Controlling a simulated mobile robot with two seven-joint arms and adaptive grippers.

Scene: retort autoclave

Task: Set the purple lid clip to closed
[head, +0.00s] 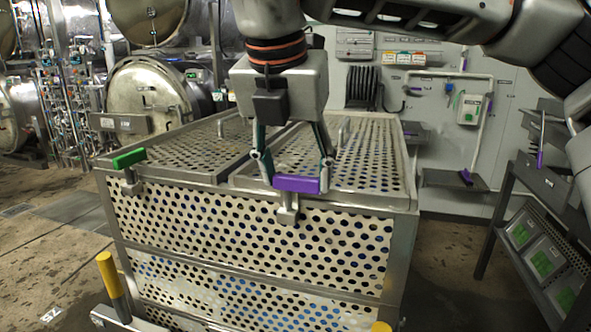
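The purple lid clip (297,184) is on the front edge of the perforated metal crate (225,181), right of the middle. Its purple bar lies level across the top, above a small metal bracket (287,212) on the crate's front face. My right gripper (297,180) comes down from above, with one finger at each end of the purple bar. Both fingertips appear to touch the bar, so the gripper looks shut on it. The lid (300,150) lies flat on the crate. My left gripper is not in view.
A green clip (129,158) sits at the crate's front left corner. A yellow-topped post (110,275) stands in front at the left. A metal rack (545,190) with green-labelled trays is at the right. Round retort doors (147,95) stand behind left. Floor at the left is open.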

